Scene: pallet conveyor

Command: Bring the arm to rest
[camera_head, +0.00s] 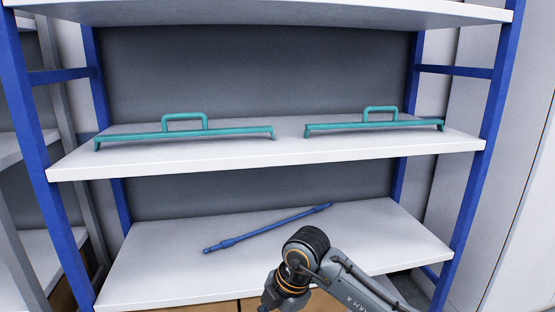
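One of my arms (345,278) reaches in from the bottom right. Its dark round joint with orange rings is in front of the lower shelf, and the arm bends there toward the bottom edge of the picture. No fingertips show, so the gripper at its end is out of view. My other arm and its gripper are not in view. I cannot see that this arm holds anything.
A rack with blue posts (478,170) stands ahead. Two teal handled frames (235,131) (345,126) rest on its middle shelf (270,152). A blue rod (268,229) lies slantwise on the lower shelf (165,265), just behind my arm. The shelf's left part is clear.

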